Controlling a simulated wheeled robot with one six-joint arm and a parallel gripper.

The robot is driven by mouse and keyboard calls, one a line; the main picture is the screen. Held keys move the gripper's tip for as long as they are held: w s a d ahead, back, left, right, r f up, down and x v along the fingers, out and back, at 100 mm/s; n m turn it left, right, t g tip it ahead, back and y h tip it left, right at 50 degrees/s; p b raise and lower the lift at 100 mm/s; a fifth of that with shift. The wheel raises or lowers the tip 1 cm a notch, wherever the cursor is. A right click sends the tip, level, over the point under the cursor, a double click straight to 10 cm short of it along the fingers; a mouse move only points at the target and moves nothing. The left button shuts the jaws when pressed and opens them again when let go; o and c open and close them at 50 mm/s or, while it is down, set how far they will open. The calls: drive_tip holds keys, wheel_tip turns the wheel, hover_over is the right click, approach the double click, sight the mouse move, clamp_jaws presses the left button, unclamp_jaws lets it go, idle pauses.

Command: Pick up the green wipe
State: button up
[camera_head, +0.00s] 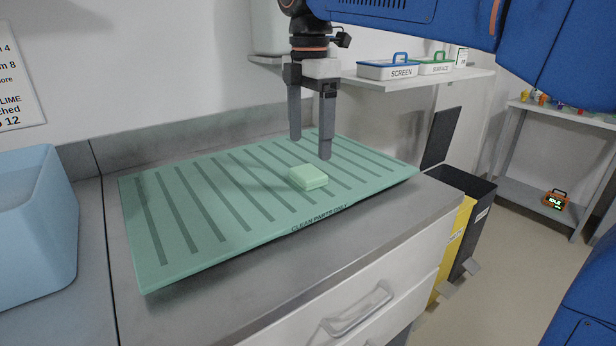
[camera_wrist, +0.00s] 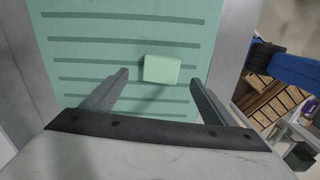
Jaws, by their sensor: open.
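The green wipe (camera_head: 308,177) is a small pale green folded block lying on the green striped mat (camera_head: 200,262), which is labelled for clean parts. My gripper (camera_head: 311,150) is open and points down above the mat, close to the wipe. Its fingertips appear higher than the wipe and apart from it. In the wrist view the wipe (camera_wrist: 161,69) lies beyond and between the two fingertips of my gripper (camera_wrist: 160,78). Nothing is between the fingers.
A blue bin (camera_head: 36,225) stands at the left. A shelf (camera_head: 425,81) at the back holds the SCREEN box (camera_head: 387,70) and a green-handled box (camera_head: 435,67). Yellow (camera_head: 452,248) and dark (camera_head: 477,225) bins stand right of the counter. The mat around the wipe is clear.

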sight(308, 172)
drive_tip(key=shift+s+a+f, duration=0.1)
drive_tip(key=shift+f, duration=1.55)
drive_tip(key=shift+s+f, duration=0.1)
drive_tip(key=shift+f, duration=1.55)
drive_tip(key=c, duration=1.1)
